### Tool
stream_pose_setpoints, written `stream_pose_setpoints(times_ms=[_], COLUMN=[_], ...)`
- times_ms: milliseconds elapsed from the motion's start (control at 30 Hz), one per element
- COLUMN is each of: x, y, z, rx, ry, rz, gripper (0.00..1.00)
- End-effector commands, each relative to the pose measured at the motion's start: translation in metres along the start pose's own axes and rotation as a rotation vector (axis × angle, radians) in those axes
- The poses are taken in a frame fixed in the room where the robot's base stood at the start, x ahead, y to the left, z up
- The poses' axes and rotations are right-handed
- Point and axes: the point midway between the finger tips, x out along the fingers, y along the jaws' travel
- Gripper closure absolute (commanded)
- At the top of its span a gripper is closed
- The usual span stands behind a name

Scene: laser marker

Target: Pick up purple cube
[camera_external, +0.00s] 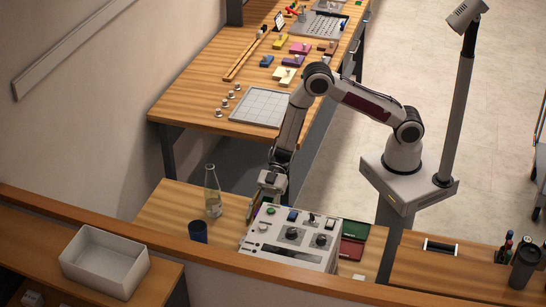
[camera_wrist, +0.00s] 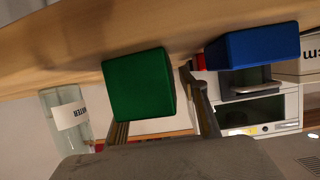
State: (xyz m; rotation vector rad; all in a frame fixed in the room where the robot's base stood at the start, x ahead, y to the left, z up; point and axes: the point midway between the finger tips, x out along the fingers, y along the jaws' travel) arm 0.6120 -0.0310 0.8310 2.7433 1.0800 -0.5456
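No purple cube can be made out in either view. In the wrist view a green cube (camera_wrist: 138,85) sits against the wooden surface, and a blue block (camera_wrist: 253,47) is to its right. My gripper (camera_wrist: 160,120) has its two fingers spread apart, with a gap between them. The green cube overlaps the left finger in the picture; I cannot tell whether they touch. In the external view my gripper (camera_external: 254,208) points down over the front table, beside the grey control box (camera_external: 290,255). Its fingertips are partly hidden there.
A glass bottle (camera_external: 213,192) and a dark blue cup (camera_external: 198,231) stand left of my gripper. A white bin (camera_external: 104,262) is at the front left. Dark red and green trays (camera_external: 353,237) lie right of the control box. The back table holds small coloured pieces, one purple (camera_external: 293,61).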

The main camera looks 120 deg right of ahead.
Motion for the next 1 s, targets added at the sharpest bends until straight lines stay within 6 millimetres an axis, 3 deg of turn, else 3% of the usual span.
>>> stream_pose_setpoints(times_ms=[33,133,667,1000], x=[0.0,0.0,-0.002,-0.014], y=[0.0,0.0,0.0,0.001], z=[0.0,0.0,-0.006,-0.034], rx=[0.0,0.0,0.0,-0.003], ry=[0.0,0.0,0.001,0.001], rz=[0.0,0.0,0.0,0.001], gripper=[0.74,0.98,0.99,0.99])
